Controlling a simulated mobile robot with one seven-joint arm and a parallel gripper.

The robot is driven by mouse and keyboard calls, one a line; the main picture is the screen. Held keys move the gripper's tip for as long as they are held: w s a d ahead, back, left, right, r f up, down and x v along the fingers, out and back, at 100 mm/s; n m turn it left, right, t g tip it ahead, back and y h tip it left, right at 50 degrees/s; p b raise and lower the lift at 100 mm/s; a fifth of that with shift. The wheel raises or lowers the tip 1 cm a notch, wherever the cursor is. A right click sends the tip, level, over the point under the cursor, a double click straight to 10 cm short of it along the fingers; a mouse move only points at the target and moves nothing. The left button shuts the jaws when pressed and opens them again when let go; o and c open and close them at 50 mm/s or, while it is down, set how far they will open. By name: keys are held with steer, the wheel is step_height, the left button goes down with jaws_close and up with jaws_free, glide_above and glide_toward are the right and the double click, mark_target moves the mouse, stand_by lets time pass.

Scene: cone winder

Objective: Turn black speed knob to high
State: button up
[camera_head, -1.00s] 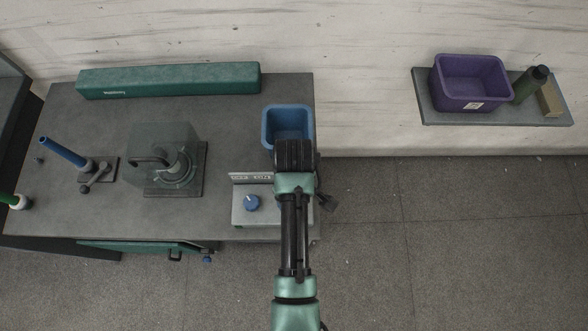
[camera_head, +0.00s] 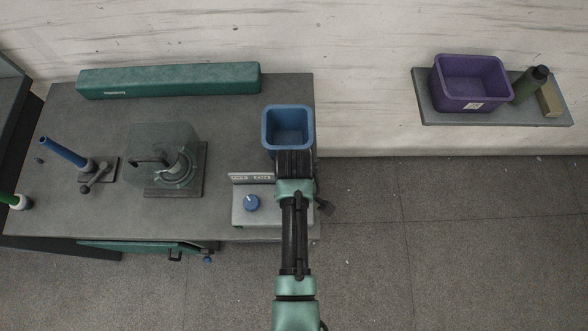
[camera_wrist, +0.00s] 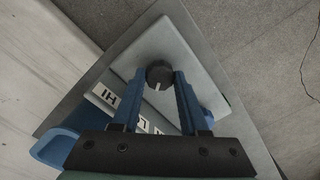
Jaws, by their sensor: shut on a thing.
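The black speed knob (camera_wrist: 159,74) shows in the wrist view on a light grey control box (camera_wrist: 180,45). Its white pointer line faces the lower edge of the picture, toward the label strip. My gripper (camera_wrist: 159,76) has its two blue fingers on either side of the knob, shut on it. The label strip (camera_wrist: 106,96) reads HI at its left end; a finger and the gripper body hide part of it. In the head view my gripper (camera_head: 295,162) is over the right part of the control box (camera_head: 240,219), and my arm hides the black knob.
A blue knob (camera_head: 252,203) sits on the same box. A blue bin (camera_head: 287,109) stands just behind my gripper. A clear-covered device (camera_head: 165,150), a blue cone holder (camera_head: 65,152) and a long green case (camera_head: 168,79) are on the table (camera_head: 110,215).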

jaws_close()
steer(key=m+p, duration=0.1)
steer(key=m, duration=0.1)
steer(key=shift+r+m, duration=0.15)
steer(key=shift+m, duration=0.25)
steer(key=m+p, duration=0.1)
steer(key=m, duration=0.2)
steer(key=shift+m+p, duration=0.3)
steer(key=shift+p, duration=0.1)
steer(key=m+p, duration=0.1)
steer(key=m, duration=0.3)
steer(key=shift+m+p, duration=0.35)
steer(key=shift+m, duration=1.35)
